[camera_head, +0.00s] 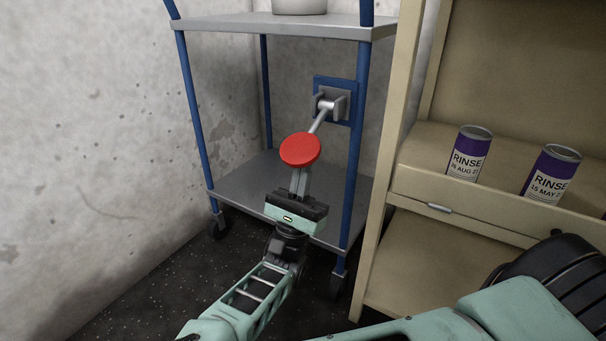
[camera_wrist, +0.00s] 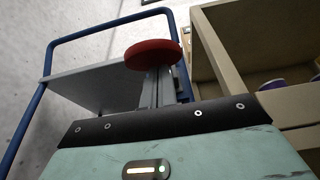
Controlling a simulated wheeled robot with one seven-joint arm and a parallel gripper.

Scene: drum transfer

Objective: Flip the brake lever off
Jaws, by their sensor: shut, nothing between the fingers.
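The brake lever has a round red knob (camera_head: 300,149) on a grey rod (camera_head: 319,121). The rod slopes down toward me from a grey bracket on a blue plate (camera_head: 354,91), fixed to the cart. My gripper (camera_head: 300,178) is shut and empty, with its fingertips just below the knob in the head view. The knob hides the very tips, so I cannot tell whether they touch it. In the wrist view the red knob (camera_wrist: 152,54) sits above and beyond my shut fingers (camera_wrist: 158,88).
The blue-framed cart has a grey upper shelf (camera_head: 270,25) and lower shelf (camera_head: 240,190), on wheels. A light pot (camera_head: 299,6) stands on top. A beige shelf unit (camera_head: 375,220) at right holds two purple RINSE cans (camera_head: 468,153) (camera_head: 551,174). A concrete wall (camera_head: 90,110) is at left.

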